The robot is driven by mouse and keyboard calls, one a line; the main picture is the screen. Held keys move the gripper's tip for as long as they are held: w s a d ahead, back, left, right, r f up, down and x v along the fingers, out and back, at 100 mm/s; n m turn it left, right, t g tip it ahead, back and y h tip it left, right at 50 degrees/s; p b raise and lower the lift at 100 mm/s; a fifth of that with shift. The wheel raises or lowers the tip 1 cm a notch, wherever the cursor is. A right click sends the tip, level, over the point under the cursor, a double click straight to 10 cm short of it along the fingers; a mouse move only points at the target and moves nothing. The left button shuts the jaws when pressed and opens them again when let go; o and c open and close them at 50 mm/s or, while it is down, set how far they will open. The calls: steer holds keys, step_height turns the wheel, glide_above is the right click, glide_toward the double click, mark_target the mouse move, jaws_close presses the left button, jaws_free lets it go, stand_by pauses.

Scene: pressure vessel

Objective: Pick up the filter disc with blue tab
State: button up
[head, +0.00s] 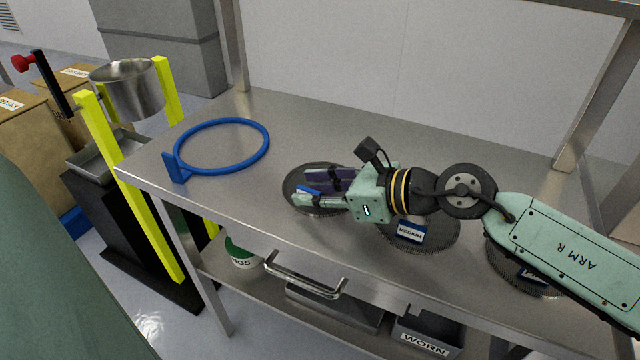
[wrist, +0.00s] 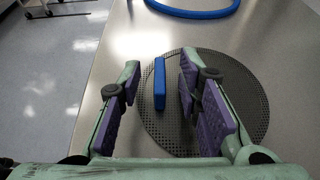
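The filter disc with the blue tab is a dark, round perforated plate (wrist: 166,130) lying flat on the steel table. In the head view it (head: 293,181) lies under my gripper, which hides part of it. Its blue tab (wrist: 159,84) stands up as a narrow bar, and a bit of it shows in the head view (head: 307,190). My gripper (wrist: 158,70) is open, with purple-padded fingers on either side of the tab. A gap shows between the tab and each finger, wider on the left. In the head view my gripper (head: 318,187) reaches left over the disc.
A blue ring (head: 266,144) with an upright tab lies left of the disc on the table (head: 300,120). A disc labelled MEDIUM (head: 440,240) lies to the right, and another disc (head: 510,262) lies partly under my arm. A yellow-posted stand with a metal vessel (head: 130,92) is at left.

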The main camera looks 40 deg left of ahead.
steer(key=shift+c, duration=0.4)
jaws_close()
steer(key=shift+r, duration=0.1)
